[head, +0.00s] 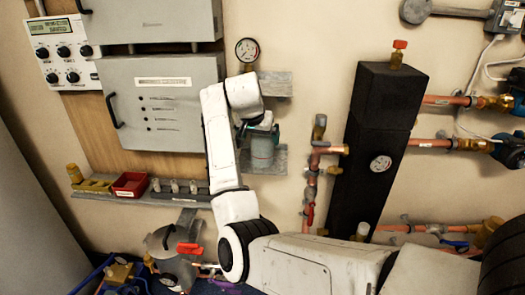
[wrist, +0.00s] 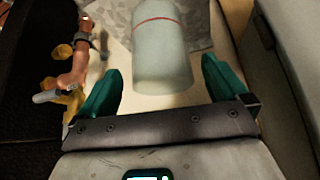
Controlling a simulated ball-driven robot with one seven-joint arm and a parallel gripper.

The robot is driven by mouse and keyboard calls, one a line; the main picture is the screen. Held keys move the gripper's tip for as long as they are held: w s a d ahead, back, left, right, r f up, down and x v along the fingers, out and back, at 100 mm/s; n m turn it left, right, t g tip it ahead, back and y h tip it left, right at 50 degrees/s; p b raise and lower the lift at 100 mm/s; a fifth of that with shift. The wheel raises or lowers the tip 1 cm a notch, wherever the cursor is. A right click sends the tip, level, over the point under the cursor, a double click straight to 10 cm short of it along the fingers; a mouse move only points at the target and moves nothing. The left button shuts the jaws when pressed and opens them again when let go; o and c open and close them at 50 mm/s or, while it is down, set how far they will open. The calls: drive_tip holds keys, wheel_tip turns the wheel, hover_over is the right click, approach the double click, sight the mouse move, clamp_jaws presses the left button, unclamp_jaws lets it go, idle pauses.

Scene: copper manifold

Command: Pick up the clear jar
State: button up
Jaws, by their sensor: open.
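The clear jar (head: 262,153) looks pale blue-green in the head view and stands at a small grey shelf on the wall. In the wrist view it is a pale, upright-looking cylinder (wrist: 163,50) with a thin red line around it. My gripper (head: 258,128) is at the jar in the head view and partly covers its upper part. In the wrist view my gripper (wrist: 160,78) is open, with one green finger on each side of the jar's near end. A gap shows between the jar and each finger.
The small grey shelf (head: 281,160) carries the jar, and a pressure gauge (head: 247,50) is above it. Copper pipes (head: 310,185) and a black block (head: 376,135) stand to the right. A long shelf (head: 135,198) with a red bin (head: 130,184) is at left.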

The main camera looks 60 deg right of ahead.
drive_tip(key=x, duration=0.5)
drive_tip(key=shift+d, duration=0.15)
drive_tip(key=shift+c, duration=0.2)
drive_tip(key=c, duration=0.7)
drive_tip(key=shift+c, duration=0.5)
drive_tip(key=shift+r, duration=0.1)
